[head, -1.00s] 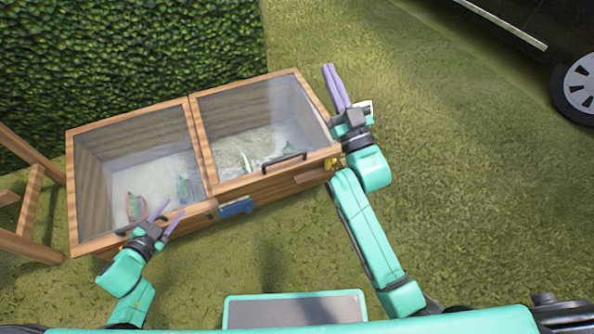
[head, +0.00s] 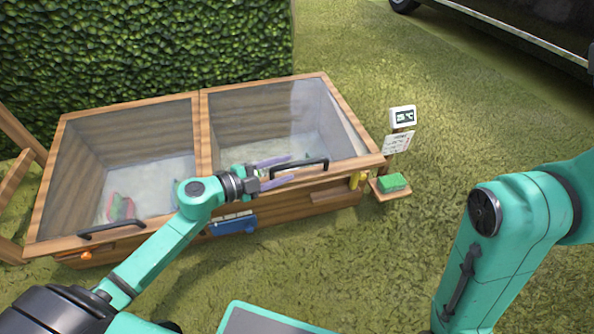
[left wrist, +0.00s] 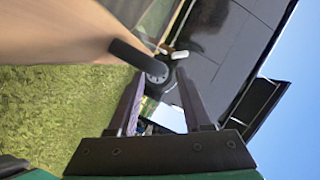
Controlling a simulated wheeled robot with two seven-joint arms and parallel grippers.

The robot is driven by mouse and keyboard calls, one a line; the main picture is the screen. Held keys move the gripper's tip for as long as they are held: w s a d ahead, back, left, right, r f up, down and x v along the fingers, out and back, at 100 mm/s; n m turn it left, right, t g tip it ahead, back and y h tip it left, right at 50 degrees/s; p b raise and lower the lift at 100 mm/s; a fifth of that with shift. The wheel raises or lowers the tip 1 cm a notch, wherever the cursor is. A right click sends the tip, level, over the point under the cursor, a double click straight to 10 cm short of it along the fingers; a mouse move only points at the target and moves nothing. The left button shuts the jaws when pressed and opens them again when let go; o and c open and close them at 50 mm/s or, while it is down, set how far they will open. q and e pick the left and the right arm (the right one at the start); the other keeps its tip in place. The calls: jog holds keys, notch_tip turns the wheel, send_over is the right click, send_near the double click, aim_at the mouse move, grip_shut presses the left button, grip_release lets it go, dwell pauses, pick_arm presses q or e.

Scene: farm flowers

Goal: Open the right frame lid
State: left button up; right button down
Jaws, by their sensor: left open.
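The right frame lid (head: 268,118) is a glass pane in a wooden border, lying shut on the wooden cold frame in the head view. Its black bar handle (head: 312,163) sits on the front edge. My left gripper (head: 289,168) is open, its purple fingers level with the left end of the handle. In the left wrist view the dark handle (left wrist: 137,58) shows end-on just ahead of the open fingers (left wrist: 158,76); I cannot tell if they touch it. My right arm shows at the right of the head view; its gripper is out of view.
The left lid (head: 125,150) is shut, with its own handle (head: 112,228). A blue item (head: 232,224) is on the box's front. A thermometer sign (head: 403,117) and a shelf with a green sponge (head: 392,182) stand at the right. A hedge (head: 150,50) is behind.

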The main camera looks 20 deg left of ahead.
aim_at(290, 167)
pick_arm(q)
jog(key=b+x, duration=0.1)
jog(key=x, duration=0.3)
jog(key=shift+w+d, duration=0.2)
grip_shut()
jog(key=shift+f, duration=0.15)
dwell(1.0)
